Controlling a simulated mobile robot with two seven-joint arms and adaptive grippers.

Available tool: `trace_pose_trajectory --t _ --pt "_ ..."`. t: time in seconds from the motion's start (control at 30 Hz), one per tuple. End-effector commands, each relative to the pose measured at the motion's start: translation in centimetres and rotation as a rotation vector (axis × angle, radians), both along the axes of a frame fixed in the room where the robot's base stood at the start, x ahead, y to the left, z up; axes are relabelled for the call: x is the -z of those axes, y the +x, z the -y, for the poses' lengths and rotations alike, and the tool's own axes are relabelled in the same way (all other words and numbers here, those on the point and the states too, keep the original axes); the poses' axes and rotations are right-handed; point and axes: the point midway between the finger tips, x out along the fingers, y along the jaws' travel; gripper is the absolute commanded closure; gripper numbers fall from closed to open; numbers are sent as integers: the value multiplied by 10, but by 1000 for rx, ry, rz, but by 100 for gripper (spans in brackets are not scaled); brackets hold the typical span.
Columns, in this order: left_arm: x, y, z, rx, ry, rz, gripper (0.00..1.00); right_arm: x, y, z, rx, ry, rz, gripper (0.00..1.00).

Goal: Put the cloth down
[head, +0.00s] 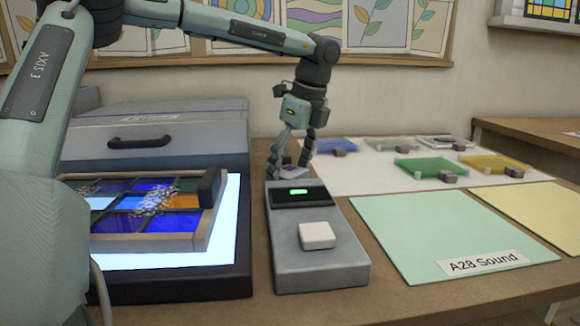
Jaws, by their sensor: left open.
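A small pale lilac-white folded piece (294,171), which looks like the cloth, lies low between the fingertips of my left gripper (290,165), just behind the grey device. The gripper points down with its fingers apart, one on each side of the cloth. The fingers partly hide the cloth, and I cannot tell whether they touch it. My right gripper is not in view.
A grey device (340,267) with a green-lit display and a white button (317,235) stands in front. Left is a lightbox (228,250) bearing a framed stained-glass panel (150,210). Right are a green sheet (420,230) and coloured glass pieces on a white mat (380,178).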

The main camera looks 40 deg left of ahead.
Motion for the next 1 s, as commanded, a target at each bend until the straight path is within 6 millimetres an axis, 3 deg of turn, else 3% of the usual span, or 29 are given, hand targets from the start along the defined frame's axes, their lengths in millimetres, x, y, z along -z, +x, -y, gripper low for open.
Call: trace_pose_trajectory --t 0.3,0.5,0.7,1.0 --pt "-68 2 18 0 4 3 20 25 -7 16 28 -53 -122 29" --pt "-102 3 28 -1 2 1 20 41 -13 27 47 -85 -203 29" --pt "-115 3 32 1 0 -1 20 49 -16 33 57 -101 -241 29" --pt "-116 3 33 1 0 -1 20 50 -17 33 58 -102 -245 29"
